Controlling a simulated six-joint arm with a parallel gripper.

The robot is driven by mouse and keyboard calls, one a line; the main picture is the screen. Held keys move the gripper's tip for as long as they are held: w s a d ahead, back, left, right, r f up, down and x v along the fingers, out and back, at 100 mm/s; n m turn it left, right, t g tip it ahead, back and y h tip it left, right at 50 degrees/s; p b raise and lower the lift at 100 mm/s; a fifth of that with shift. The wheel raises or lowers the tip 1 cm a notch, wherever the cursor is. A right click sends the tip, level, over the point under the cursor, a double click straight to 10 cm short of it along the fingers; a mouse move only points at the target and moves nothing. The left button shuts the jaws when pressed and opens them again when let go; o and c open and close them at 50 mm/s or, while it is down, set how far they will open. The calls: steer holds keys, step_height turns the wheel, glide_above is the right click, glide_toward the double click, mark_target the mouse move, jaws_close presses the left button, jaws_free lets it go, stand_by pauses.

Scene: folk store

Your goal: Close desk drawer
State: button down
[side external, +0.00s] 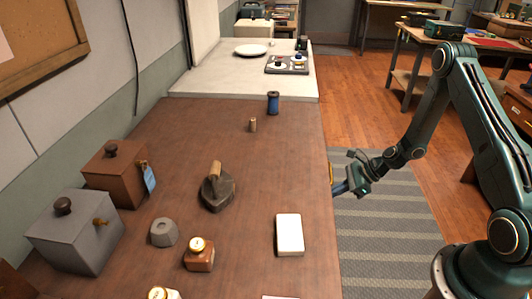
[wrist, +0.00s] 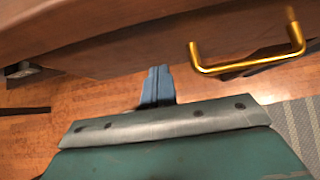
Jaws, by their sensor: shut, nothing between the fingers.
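The desk (side external: 262,170) has a dark brown wooden top. In the wrist view a brown wooden front (wrist: 130,50), which looks like the drawer's, runs across the top. A brass bar handle (wrist: 245,68) is on its right part; a bit of the handle (side external: 331,172) also shows at the desk's right edge in the side view. My gripper (wrist: 157,72) has its blue fingers shut and empty, left of the handle, close to the wood; I cannot tell if they touch. In the side view my gripper (side external: 338,188) is beside the desk edge. How far the drawer stands out is hidden.
On the desktop stand a flatiron (side external: 217,190), a white block (side external: 289,235), a grey box (side external: 77,235), a brown box (side external: 115,173) and a blue spool (side external: 273,102). A striped grey rug (side external: 385,230) lies on the open floor right of the desk.

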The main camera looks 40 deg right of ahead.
steer(key=d+f+v, duration=0.1)
steer(key=v, duration=1)
steer(key=shift+s+r, duration=0.2)
steer(key=shift+s, duration=0.4)
steer(key=shift+d, duration=0.1)
